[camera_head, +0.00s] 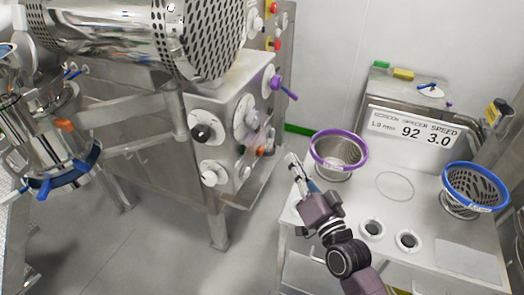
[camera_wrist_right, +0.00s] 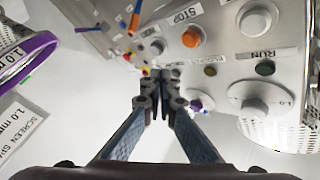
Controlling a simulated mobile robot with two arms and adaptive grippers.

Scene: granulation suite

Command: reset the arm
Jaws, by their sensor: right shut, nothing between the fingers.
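My right arm reaches up from the bottom of the head view. Its gripper (camera_head: 296,168) is in the air in front of the table's left side, just left of the purple-rimmed screen basket (camera_head: 338,150), and looks empty. In the right wrist view the two fingers of the gripper (camera_wrist_right: 162,78) come together at their tips with nothing between them. They point toward the steel control panel (camera_wrist_right: 225,30), with STOP and RUN labels, and appear apart from it. My left gripper is in neither view.
The steel machine (camera_head: 225,120) with knobs stands left of the gripper. Floor (camera_head: 165,250) is clear at lower left.

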